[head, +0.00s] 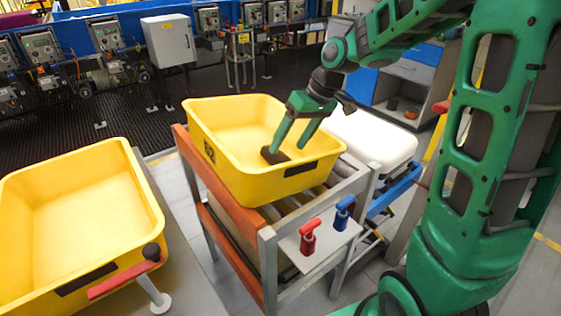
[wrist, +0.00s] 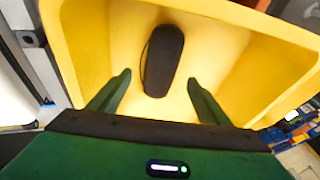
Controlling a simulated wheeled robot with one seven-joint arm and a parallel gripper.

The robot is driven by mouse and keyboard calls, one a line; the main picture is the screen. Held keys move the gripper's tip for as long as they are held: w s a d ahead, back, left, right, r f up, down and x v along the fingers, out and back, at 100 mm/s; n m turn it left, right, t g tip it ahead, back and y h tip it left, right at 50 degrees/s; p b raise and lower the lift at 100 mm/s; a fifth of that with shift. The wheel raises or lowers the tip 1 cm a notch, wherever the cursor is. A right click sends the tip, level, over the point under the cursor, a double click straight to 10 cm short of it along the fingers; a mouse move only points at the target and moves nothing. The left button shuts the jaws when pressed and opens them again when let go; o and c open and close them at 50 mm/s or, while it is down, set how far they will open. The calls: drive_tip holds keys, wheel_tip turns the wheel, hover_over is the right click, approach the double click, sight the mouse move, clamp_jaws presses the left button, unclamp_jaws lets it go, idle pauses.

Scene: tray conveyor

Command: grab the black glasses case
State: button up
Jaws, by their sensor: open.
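The black glasses case (wrist: 164,62) lies on the floor of a yellow tray (head: 199,132) on the conveyor. In the head view the dark case (head: 275,155) shows low in the tray, partly behind the fingers. My gripper (head: 297,142) reaches down into this tray over the case. In the wrist view my gripper (wrist: 158,85) is open, one green finger on each side of the case's near end, with gaps between. The case's far part extends beyond the fingertips. I cannot tell the fingers' exact height above the tray floor.
The tray's walls rise around my gripper; its near wall (head: 262,187) is close. An empty yellow tray (head: 90,205) stands at the left. A red handle (head: 308,237) and a blue handle (head: 343,211) stand on the conveyor's front plate. A white-topped box (head: 372,140) is to the right.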

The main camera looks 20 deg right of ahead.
sight(283, 156)
drive_tip(key=shift+x, duration=2.7)
drive_tip(key=shift+s, duration=0.1)
drive_tip(key=c, duration=1.2)
